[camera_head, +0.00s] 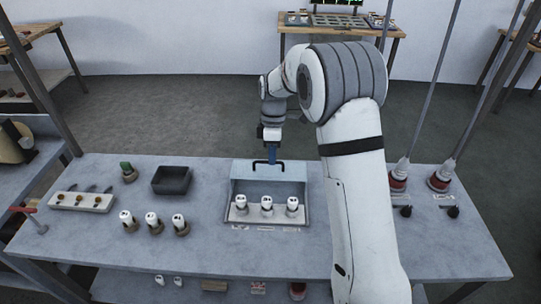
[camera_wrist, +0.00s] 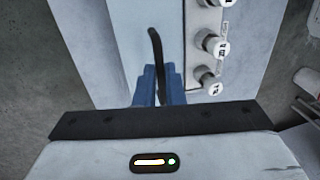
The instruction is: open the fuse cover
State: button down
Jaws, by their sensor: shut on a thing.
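The fuse cover (camera_head: 262,187) is a grey panel at the back of the fuse box (camera_head: 228,214). My gripper (camera_head: 272,154) has blue fingers and is shut on this handle. In the wrist view the blue fingers (camera_wrist: 157,86) are on both sides of the black handle (camera_wrist: 156,50), with the cover (camera_wrist: 125,35) beyond. A white fuse (camera_wrist: 209,44) shows to the right there. The exact contact on the handle is partly hidden.
On the grey bench (camera_head: 110,258), left of the box, are a dark tray (camera_head: 171,181), loose white fuses in holders (camera_head: 152,222), a green-topped part (camera_head: 127,170) and a pale rack (camera_head: 80,201). Red-based posts (camera_head: 440,179) stand at right. Bare bench lies in front.

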jog(key=c, duration=1.6)
grip_release()
jog(key=shift+w+d, duration=0.15)
jog(key=shift+w, duration=0.15)
jog(key=shift+c, duration=0.2)
jog(key=shift+o, duration=0.6)
jog(key=shift+s, duration=0.15)
jog(key=shift+r, duration=0.1)
notch_tip(320, 180, up, 8)
jog(key=w, duration=0.1)
jog(key=shift+w+f+b, duration=0.2)
jog(key=shift+b, duration=0.2)
